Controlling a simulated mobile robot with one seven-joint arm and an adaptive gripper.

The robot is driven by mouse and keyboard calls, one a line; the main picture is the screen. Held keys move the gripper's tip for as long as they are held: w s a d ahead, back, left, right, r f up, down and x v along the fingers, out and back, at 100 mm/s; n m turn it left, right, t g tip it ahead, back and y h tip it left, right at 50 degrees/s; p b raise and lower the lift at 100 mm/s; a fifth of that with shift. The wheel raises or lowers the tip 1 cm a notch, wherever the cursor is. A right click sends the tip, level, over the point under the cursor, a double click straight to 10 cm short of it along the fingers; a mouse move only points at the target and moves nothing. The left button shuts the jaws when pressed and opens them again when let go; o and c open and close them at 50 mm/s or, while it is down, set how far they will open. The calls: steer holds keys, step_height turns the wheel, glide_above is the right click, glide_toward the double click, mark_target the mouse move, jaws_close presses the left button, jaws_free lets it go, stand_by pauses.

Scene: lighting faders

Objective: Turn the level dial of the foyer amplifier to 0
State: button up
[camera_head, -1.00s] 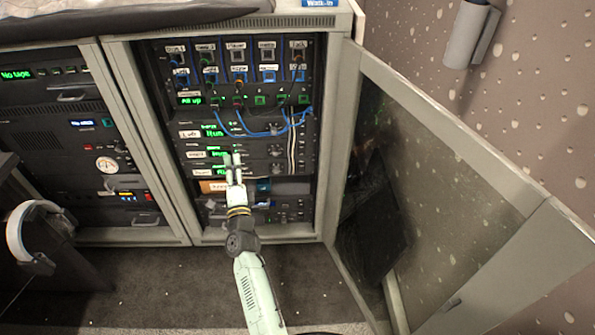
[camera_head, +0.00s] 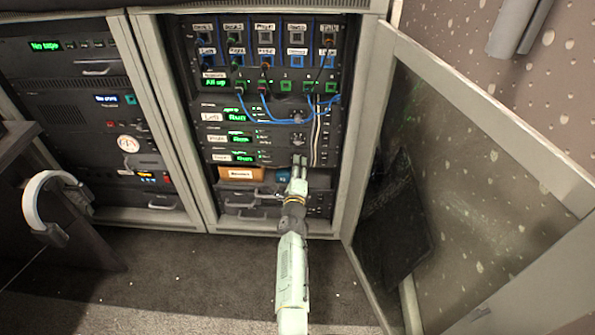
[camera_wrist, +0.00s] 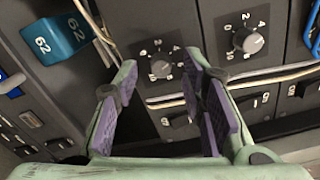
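Three amplifiers are stacked in the open rack, each with a green display. The lowest amplifier (camera_head: 243,157) is level with my gripper (camera_head: 299,163); its label is too blurred to read surely as foyer. In the wrist view my gripper (camera_wrist: 160,80) is open and empty. A dark round dial (camera_wrist: 160,66) with a number scale shows between its fingertips; I cannot tell whether they reach around it. Its pointer setting is unclear. A second dial (camera_wrist: 248,40), with a grey knob, sits to the upper right. In the head view my gripper hides the lowest dial.
Pale cables (camera_wrist: 165,102) cross the panel beside the dials. A blue block marked 62 (camera_wrist: 55,40) is at upper left in the wrist view. Blue patch cords (camera_head: 265,119) hang above. The open glass door (camera_head: 480,150) stands to the right. Carpet in front is free.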

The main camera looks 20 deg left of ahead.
steer(key=shift+w+a, duration=0.1)
steer(key=shift+w, duration=0.45)
jaws_close()
